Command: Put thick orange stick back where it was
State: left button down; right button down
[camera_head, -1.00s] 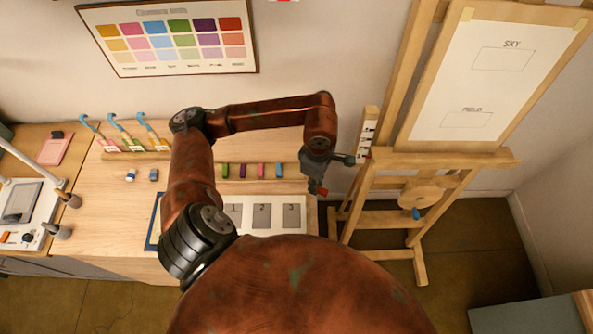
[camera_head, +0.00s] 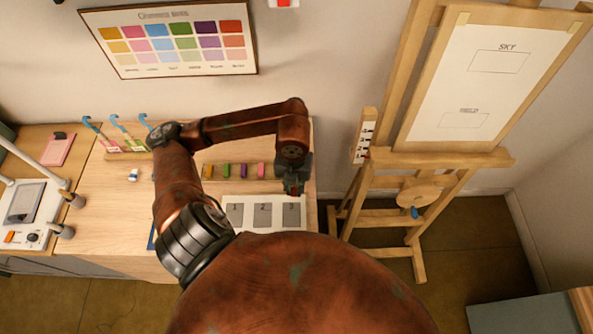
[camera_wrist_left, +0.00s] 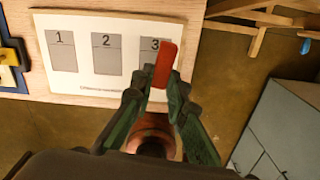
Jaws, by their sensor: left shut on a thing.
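My left gripper (camera_head: 293,186) is shut on a thick red to orange-red stick (camera_wrist_left: 165,65). In the left wrist view the stick stands out between the two green fingertips (camera_wrist_left: 157,92), partly covering grey patch 3 on the white numbered card (camera_wrist_left: 85,84). My right gripper is not in view.
A wooden easel (camera_head: 400,158) with a white sheet stands right of the table. A small rack (camera_head: 364,140) hangs on its left side. A colour chart (camera_head: 170,77) hangs on the wall.

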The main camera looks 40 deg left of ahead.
pick_arm(q)
jog(key=shift+s+a+n, duration=0.15)
jog(key=shift+a+n, duration=0.05)
jog(key=shift+n, duration=0.6)
jog(key=shift+a+f, duration=0.1)
jog(key=w+a+f, duration=0.2)
jog(key=w+f, duration=0.1)
jog(key=w+a+f+p, duration=0.1)
jog(key=w+a+f, duration=0.1)
jog(key=w+f, duration=0.1)
jog(key=w+a+f+p, duration=0.1)
jog(key=w+a+f, duration=0.1)
jog(key=w, duration=0.3)
jog(key=shift+a+f, duration=0.4)
jog(key=shift+a, duration=0.15)
jog(key=shift+w+a+f, duration=0.15)
jog(key=shift+w+f, duration=0.05)
jog(key=shift+f, duration=0.15)
notch_tip(320, 180, down, 3)
jog(key=shift+a+f+p, duration=0.1)
jog(key=shift+f+p, duration=0.05)
jog(key=shift+p, duration=0.3)
jog(key=shift+f, duration=0.15)
